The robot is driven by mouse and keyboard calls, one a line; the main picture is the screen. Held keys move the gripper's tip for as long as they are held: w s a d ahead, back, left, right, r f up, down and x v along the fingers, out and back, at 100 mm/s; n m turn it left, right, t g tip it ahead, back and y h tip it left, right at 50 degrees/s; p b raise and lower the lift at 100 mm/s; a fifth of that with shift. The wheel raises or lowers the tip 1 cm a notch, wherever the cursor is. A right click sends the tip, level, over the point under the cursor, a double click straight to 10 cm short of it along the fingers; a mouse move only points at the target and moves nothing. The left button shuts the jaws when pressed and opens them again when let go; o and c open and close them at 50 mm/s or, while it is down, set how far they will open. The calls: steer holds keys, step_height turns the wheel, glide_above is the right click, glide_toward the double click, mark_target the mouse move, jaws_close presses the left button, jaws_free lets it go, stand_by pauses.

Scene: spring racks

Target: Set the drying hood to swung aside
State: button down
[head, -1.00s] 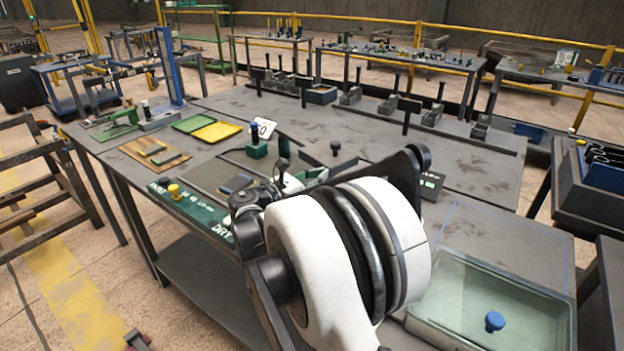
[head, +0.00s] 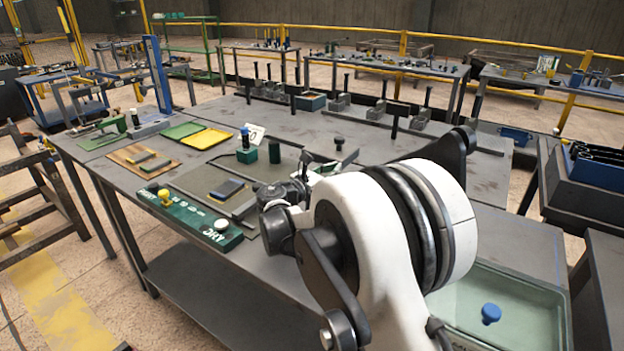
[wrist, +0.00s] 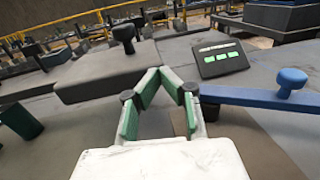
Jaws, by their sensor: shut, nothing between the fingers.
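A dark grey slab with a black knob on top, which I take to be the drying hood (wrist: 95,78), stands at the upper left of the wrist view. In the head view its black knob (head: 338,141) shows just beyond my arm, and the rest is largely hidden. My gripper (wrist: 162,77) is shut and empty, its green-padded fingers meeting in front of the slab's near right corner, apparently apart from it. In the head view my wrist and arm mostly hide the gripper.
A blue bar with a round knob (wrist: 250,97) lies right of my fingers, below a small panel with green lights (wrist: 222,60). A green labelled strip (head: 188,214) runs along the front edge. A glass-like tray with a blue knob (head: 520,312) is at right. Several upright posts stand behind.

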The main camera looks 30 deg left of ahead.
steer(key=shift+w+d+r, duration=0.1)
steer(key=shift+w+d, duration=0.05)
steer(key=shift+w, duration=0.4)
steer(key=shift+d, duration=0.1)
